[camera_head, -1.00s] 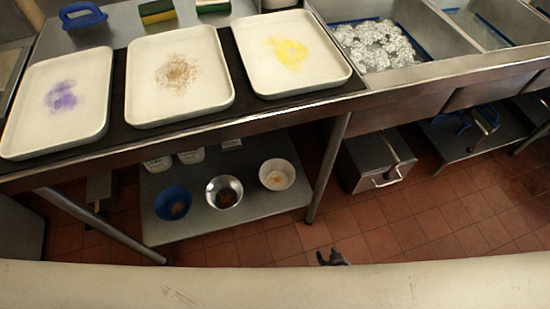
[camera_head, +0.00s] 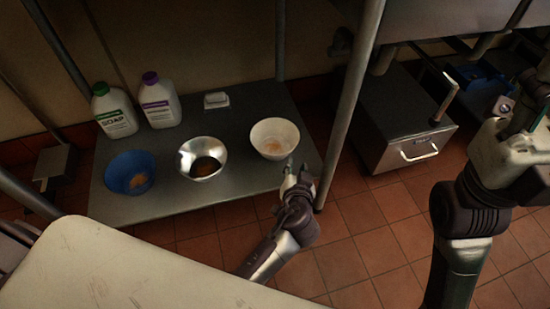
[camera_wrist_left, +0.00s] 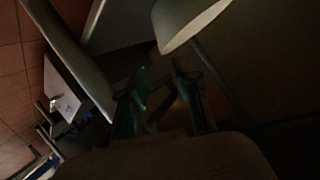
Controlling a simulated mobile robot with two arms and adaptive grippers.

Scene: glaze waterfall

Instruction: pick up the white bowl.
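The white bowl (camera_head: 274,133) stands upright on the low metal shelf, at the right end of a row of bowls, with something pale orange inside. My left gripper (camera_head: 293,170) is at its near right side, close to the rim. In the left wrist view the white bowl (camera_wrist_left: 186,22) shows at the top, just beyond the fingertips. The two fingers of my left gripper (camera_wrist_left: 160,80) stand apart with nothing seen between them. Whether a finger touches the bowl cannot be told. Part of my right arm shows at the right of the head view; its gripper does not show.
A metal bowl (camera_head: 202,166) and a blue bowl (camera_head: 119,177) stand left of the white bowl on the shelf (camera_head: 225,186). Two soap bottles and a small white item stand behind. A table leg (camera_head: 350,100) rises close to the right. A metal box (camera_head: 402,125) is farther right.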

